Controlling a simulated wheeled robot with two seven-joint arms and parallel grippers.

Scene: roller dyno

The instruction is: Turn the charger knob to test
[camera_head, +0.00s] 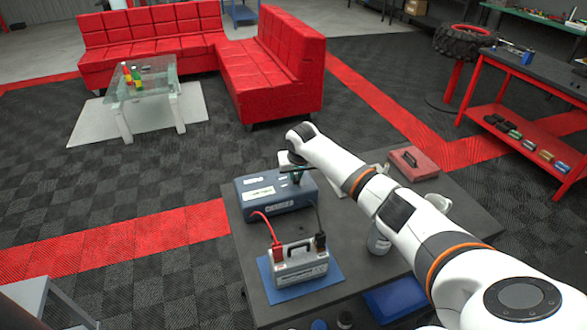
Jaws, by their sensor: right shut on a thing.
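The charger (262,205), a blue-grey box with pale labels, stands on the dark table. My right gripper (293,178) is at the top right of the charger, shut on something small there. The charger knob is at the jaws and hidden by them, so its setting cannot be read. A grey battery (300,268) stands on a blue mat (325,284) in front of the charger. A red lead (264,222) and a dark lead run from the charger to clamps on the battery. My left gripper is out of view.
The dark table (245,258) also holds a red case (415,165) at the back right and a grey can (378,240) beside my right arm. A blue tray (395,300) lies near the front. Red sofas (285,75) and a glass table (145,85) stand farther back.

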